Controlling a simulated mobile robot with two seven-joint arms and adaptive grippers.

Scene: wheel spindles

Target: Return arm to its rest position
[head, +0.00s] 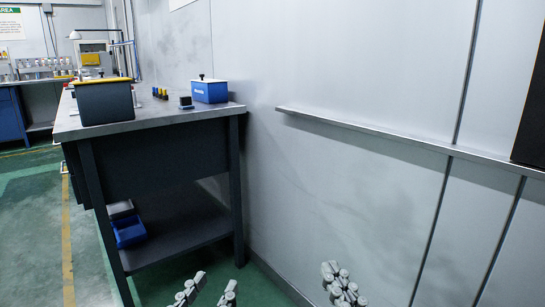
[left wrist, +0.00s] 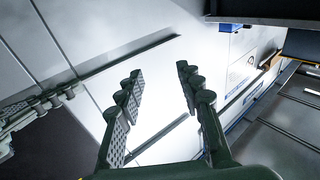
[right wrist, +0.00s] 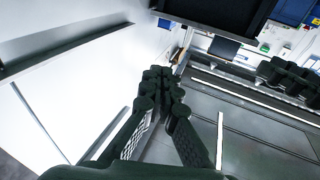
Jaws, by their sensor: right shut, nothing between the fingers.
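My left gripper (head: 206,292) is at the bottom of the head view, in front of the workbench. Its fingers stand apart with nothing between them, as the left wrist view (left wrist: 158,88) shows. My right gripper (head: 342,284) is at the bottom of the head view, right of the left one and in front of the grey wall. Its fingers are together in the right wrist view (right wrist: 160,80), with nothing held. Both grippers are clear of the bench.
A narrow ledge (head: 400,138) runs along the wall at right. Green floor (head: 30,210) is open at left.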

